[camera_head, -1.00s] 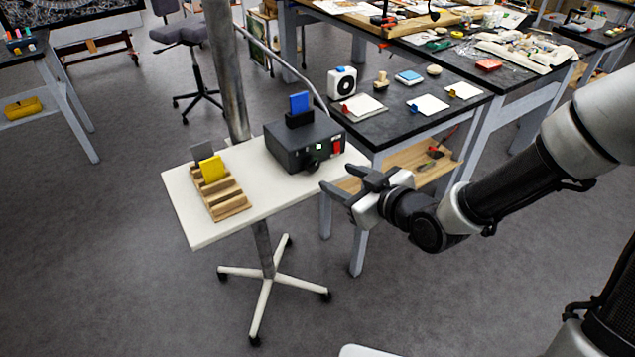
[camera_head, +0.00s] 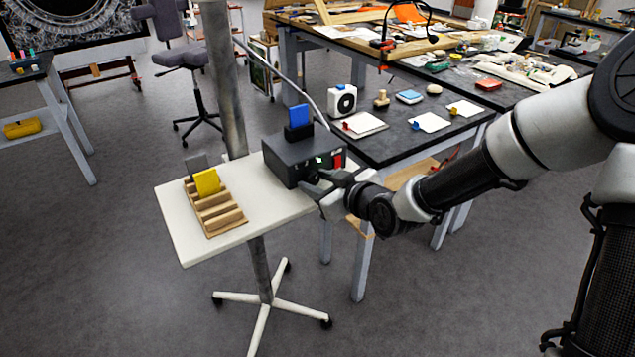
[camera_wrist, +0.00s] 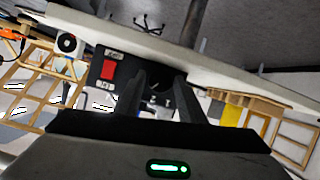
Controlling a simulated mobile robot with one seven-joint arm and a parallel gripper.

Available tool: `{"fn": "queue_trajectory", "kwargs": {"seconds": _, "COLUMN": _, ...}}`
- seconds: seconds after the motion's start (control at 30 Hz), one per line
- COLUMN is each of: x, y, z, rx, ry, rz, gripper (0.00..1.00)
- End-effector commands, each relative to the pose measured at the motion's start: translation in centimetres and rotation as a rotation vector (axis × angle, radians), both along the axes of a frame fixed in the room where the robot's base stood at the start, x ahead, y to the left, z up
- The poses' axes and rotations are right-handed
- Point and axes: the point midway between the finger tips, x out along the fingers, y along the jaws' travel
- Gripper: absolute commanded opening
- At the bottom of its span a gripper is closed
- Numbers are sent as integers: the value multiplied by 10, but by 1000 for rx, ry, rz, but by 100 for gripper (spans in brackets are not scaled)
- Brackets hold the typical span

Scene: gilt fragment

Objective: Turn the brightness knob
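The dark control box (camera_head: 285,163) stands on the white stand's top, with a blue card in its top and a red switch (camera_head: 338,158) on its front. The switch also shows in the wrist view (camera_wrist: 108,70). My gripper (camera_head: 320,186) is at the lower front of the box. In the wrist view its two dark fingers (camera_wrist: 160,76) are apart, and a dark round knob (camera_wrist: 158,84) shows between them. In the head view the gripper hides most of the knob. I cannot tell whether either finger touches it.
The white tabletop (camera_head: 175,222) carries a wooden rack (camera_head: 222,219) with a yellow card (camera_head: 207,182) and a grey card, left of the box. A dark workbench (camera_head: 400,148) stands close behind on the right. The tabletop between rack and box is clear.

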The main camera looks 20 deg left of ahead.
Motion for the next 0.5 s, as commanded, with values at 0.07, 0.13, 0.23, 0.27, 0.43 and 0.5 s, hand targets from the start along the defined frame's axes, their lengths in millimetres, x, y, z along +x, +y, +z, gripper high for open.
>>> {"fn": "queue_trajectory", "kwargs": {"seconds": 0.07, "x": 0, "y": 0, "z": 0, "rx": 0, "ry": 0, "rz": 0, "gripper": 22}}
{"fn": "queue_trajectory", "kwargs": {"seconds": 0.13, "x": 0, "y": 0, "z": 0, "rx": 0, "ry": 0, "rz": 0, "gripper": 10}}
{"fn": "queue_trajectory", "kwargs": {"seconds": 0.23, "x": 0, "y": 0, "z": 0, "rx": 2, "ry": 3, "rz": 1, "gripper": 7}}
{"fn": "queue_trajectory", "kwargs": {"seconds": 0.27, "x": 0, "y": 0, "z": 1, "rx": 7, "ry": 10, "rz": 0, "gripper": 7}}
{"fn": "queue_trajectory", "kwargs": {"seconds": 0.43, "x": 1, "y": -2, "z": 4, "rx": 90, "ry": 109, "rz": -2, "gripper": 7}}
{"fn": "queue_trajectory", "kwargs": {"seconds": 0.5, "x": 1, "y": -2, "z": 3, "rx": 127, "ry": 151, "rz": -1, "gripper": 7}}
